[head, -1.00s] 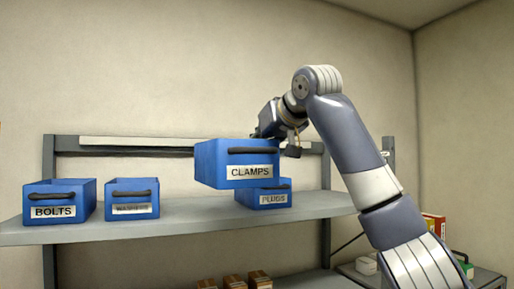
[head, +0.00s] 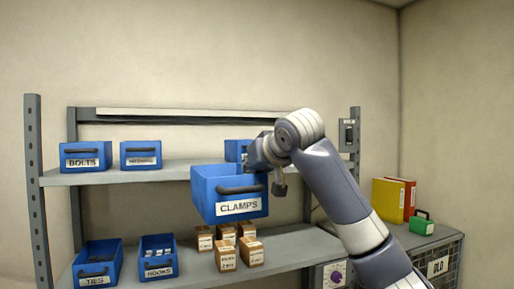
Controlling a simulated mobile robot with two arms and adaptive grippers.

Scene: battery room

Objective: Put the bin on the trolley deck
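The blue bin labelled CLAMPS (head: 204,202) hangs in the air in front of the shelving, roughly level, its black handle and label facing me. My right gripper (head: 266,168) is at the bin's far right side and is shut on it; the fingertips are partly hidden by the bin. My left gripper is not in view. I see no trolley deck in the head view.
The upper shelf (head: 190,170) carries bins labelled BOLTS (head: 85,148) and another beside it, plus one partly hidden behind my arm. The lower shelf (head: 185,267) holds the TIES bin (head: 97,258), HOOKS bin (head: 158,250) and several cartons (head: 226,258). Binders (head: 388,197) stand right.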

